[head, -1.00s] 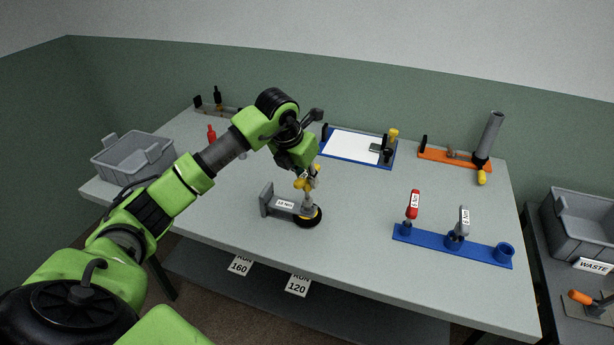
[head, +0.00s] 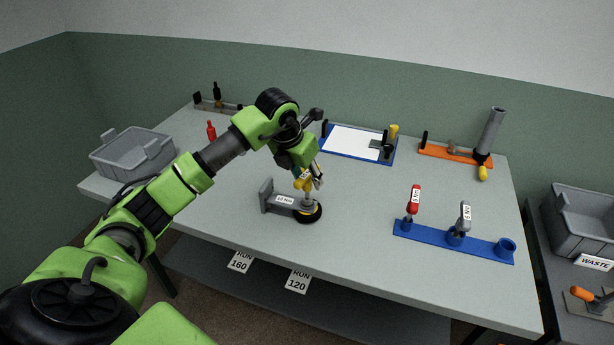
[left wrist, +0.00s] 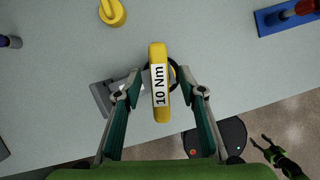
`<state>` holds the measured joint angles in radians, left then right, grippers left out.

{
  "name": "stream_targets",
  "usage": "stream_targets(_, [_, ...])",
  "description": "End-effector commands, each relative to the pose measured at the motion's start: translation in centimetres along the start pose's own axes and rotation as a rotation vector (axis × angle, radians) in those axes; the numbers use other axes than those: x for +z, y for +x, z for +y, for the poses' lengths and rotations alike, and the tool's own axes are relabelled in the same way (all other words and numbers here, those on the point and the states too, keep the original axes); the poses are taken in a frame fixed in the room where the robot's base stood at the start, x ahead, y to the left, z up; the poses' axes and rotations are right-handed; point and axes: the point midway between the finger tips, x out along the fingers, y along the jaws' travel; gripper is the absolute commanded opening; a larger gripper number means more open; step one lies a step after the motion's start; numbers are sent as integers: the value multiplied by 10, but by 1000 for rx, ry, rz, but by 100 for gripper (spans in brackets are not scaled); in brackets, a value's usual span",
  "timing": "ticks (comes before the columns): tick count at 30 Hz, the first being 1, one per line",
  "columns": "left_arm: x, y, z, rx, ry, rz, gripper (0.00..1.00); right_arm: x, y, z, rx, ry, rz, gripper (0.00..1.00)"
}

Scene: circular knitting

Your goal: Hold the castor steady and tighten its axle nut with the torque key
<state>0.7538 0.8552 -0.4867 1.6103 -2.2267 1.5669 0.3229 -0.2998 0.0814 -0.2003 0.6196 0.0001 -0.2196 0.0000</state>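The castor stands on the table, its black wheel (head: 310,214) lying flat at the right end of a grey bracket fixture (head: 266,194) labelled 10 Nm. The yellow torque key (left wrist: 160,90), also labelled 10 Nm, stands upright over the wheel; its foot meets the wheel's middle. My left gripper (head: 311,184) is over the key. In the left wrist view its fingers (left wrist: 160,84) are apart on either side of the yellow handle, with gaps showing. The axle nut is hidden under the key. My right gripper (left wrist: 259,141) shows small in the left wrist view, fingers spread and empty, away from the table.
A blue rack (head: 430,239) holds red (head: 414,199) and grey (head: 465,215) keys beside an empty socket. A grey bin (head: 132,160) is at the left. A blue-edged white board (head: 350,142) and an orange stand (head: 438,152) are behind. The table between is clear.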

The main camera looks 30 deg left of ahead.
Motion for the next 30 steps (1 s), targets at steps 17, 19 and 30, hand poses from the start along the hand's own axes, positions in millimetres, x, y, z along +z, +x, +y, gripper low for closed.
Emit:
stream_targets(17, [1,-94,0,1,2,-4,37,0,0,-1,-1,1,0,52])
stream_targets(19, [1,-104,0,1,0,-4,37,0,0,-1,-1,1,0,52])
stream_targets(30, [0,-120,0,0,0,-1,37,0,0,-1,-1,1,0,52])
